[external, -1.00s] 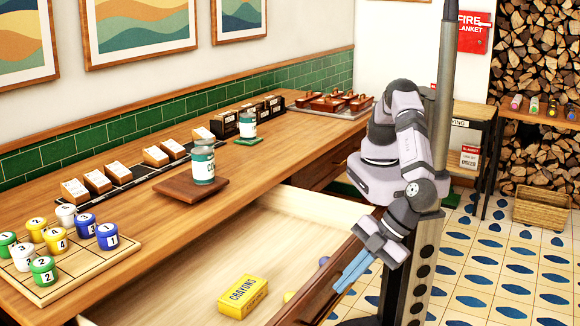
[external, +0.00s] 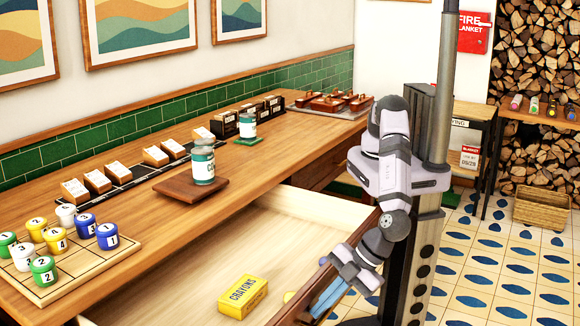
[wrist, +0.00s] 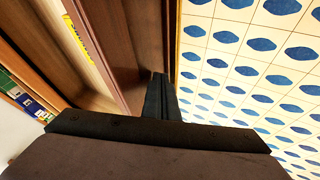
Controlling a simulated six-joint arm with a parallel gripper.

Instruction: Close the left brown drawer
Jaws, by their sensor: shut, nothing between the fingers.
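The left brown drawer (external: 285,232) stands pulled far out from under the wooden counter, its pale inside showing. Its brown front panel (external: 362,242) faces the tiled floor. My gripper (external: 322,302) is shut and empty, with blue fingers at the drawer's front panel. In the wrist view the dark fingers (wrist: 161,98) lie along the brown front panel (wrist: 145,45); I cannot tell whether they touch it. The arm hides part of the front.
The counter (external: 240,180) holds a board of numbered pots (external: 65,262), a jar (external: 203,165) on a brown board and rows of card blocks. A crate (external: 541,207) and a side table stand at the right. The tiled floor (external: 490,270) before the drawer is clear.

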